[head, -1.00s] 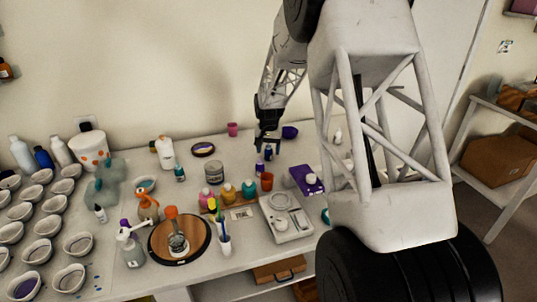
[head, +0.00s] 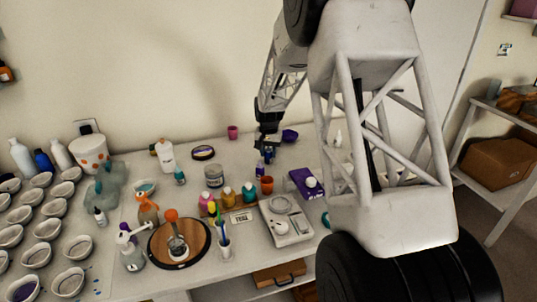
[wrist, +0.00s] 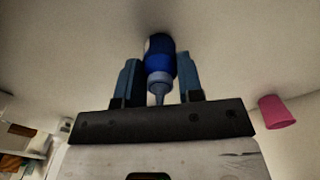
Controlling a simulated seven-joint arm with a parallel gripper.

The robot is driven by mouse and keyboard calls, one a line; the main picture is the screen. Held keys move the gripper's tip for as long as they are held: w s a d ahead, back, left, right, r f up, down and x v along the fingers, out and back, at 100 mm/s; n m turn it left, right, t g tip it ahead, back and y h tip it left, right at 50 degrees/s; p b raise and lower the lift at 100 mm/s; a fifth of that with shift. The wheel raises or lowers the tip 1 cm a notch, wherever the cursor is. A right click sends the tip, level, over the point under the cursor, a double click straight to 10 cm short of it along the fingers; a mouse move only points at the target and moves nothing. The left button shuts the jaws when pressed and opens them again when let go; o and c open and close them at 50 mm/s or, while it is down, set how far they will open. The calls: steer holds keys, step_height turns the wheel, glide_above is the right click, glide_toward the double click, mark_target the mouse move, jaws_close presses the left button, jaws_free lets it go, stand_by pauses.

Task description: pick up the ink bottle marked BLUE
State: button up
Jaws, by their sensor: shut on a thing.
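A small blue bottle (wrist: 160,62) with a lighter blue collar and narrow nozzle sits between the two fingers of my gripper (wrist: 158,72) in the wrist view. The fingers are shut on it, one on each side. No readable marking shows on the side facing the camera. In the head view my gripper (head: 268,146) is low over the back of the table, with the dark blue bottle (head: 269,157) right under it, partly hidden by the fingers.
An orange cup (head: 266,185), a purple box (head: 305,183) and a scale (head: 287,223) stand in front. A dark purple bowl (head: 290,135) is behind to the right, a pink cup (head: 232,132) behind to the left. Several paint bottles stand front left.

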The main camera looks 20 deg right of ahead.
steer(key=shift+r, duration=4.95)
